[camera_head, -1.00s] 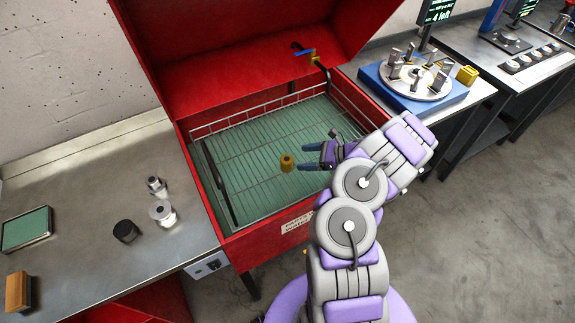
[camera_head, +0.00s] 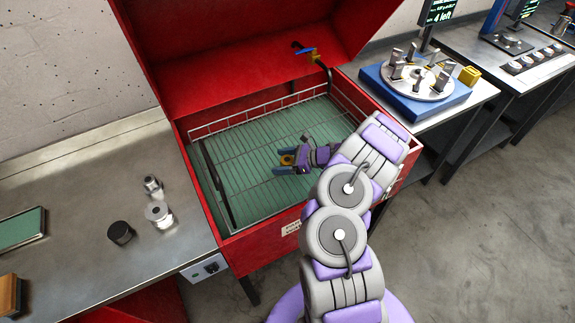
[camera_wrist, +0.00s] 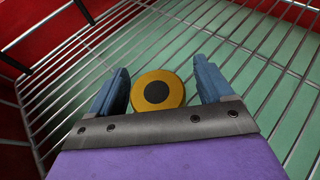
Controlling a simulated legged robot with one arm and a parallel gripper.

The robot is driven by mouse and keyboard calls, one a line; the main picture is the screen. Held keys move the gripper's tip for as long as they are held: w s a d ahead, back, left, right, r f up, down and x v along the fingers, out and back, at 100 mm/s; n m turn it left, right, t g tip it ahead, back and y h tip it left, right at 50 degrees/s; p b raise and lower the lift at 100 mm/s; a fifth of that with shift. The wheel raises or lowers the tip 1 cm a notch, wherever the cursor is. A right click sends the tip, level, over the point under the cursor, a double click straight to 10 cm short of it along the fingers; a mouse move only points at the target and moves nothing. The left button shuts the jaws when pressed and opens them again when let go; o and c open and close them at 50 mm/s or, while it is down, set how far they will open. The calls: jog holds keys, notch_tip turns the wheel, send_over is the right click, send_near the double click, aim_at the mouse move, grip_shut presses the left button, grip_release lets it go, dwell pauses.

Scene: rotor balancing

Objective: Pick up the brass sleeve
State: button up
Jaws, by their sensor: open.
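The brass sleeve (camera_wrist: 177,90) stands on the wire rack inside the red washer tub, its round end with a dark centre facing the wrist camera. My gripper (camera_wrist: 160,86) is open, with one blue finger on each side of the sleeve. In the head view my gripper (camera_head: 283,161) reaches in from the right, and the sleeve (camera_head: 287,160) shows partly between the fingers.
The wire rack (camera_head: 240,180) has raised wire sides within the red tub (camera_head: 265,242). A blue-handled tap (camera_head: 306,52) stands at the back. A steel bench (camera_head: 90,240) at left holds metal parts; a blue balancing stand (camera_head: 440,107) is at right.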

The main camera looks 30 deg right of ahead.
jog(key=shift+c, duration=0.2)
jog(key=c, duration=1.3)
jog(key=shift+c, duration=0.2)
jog(key=shift+r, duration=0.15)
